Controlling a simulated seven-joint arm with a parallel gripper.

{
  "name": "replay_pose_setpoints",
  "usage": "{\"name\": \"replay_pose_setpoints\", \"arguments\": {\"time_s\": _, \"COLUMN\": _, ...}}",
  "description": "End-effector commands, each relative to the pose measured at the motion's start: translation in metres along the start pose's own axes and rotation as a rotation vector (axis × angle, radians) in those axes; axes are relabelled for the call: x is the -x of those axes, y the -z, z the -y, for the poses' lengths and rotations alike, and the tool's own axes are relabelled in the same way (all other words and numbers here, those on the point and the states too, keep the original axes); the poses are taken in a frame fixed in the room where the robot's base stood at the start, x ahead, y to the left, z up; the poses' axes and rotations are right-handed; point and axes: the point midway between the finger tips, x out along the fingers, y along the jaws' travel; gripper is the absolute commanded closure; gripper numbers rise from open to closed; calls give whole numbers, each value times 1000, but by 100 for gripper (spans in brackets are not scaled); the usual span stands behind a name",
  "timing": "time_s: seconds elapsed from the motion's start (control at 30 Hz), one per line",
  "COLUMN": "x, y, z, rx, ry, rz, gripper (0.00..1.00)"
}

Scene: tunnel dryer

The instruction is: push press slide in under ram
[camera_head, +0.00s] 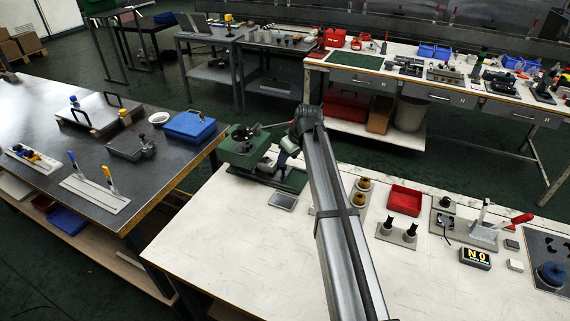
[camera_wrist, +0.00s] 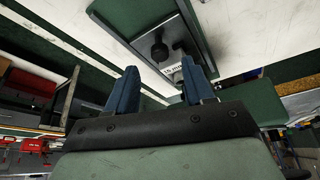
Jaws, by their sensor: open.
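The green press (camera_head: 245,152) stands on the far left end of the white bench, with a dark lever on top. My arm crosses in front of its right side, so part of it is hidden. My gripper (camera_head: 286,153) is beside the right of the press. In the wrist view my gripper (camera_wrist: 160,70) shows two blue fingers spread apart with nothing between them. Beyond the fingertips is a grey plate (camera_wrist: 198,32) with a black knob (camera_wrist: 160,48) and a small white label; I cannot tell whether it is the slide. The ram is not clearly visible.
A small grey tray (camera_head: 283,200) lies in front of the press. The bench's front left is clear.

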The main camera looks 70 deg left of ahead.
Motion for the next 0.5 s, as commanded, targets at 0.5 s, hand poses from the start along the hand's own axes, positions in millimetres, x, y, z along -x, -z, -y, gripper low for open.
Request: {"name": "replay_pose_setpoints", "arguments": {"time_s": 0.5, "x": -47, "y": 0, "z": 0, "rx": -1, "ry": -1, "rz": 0, "gripper": 48}}
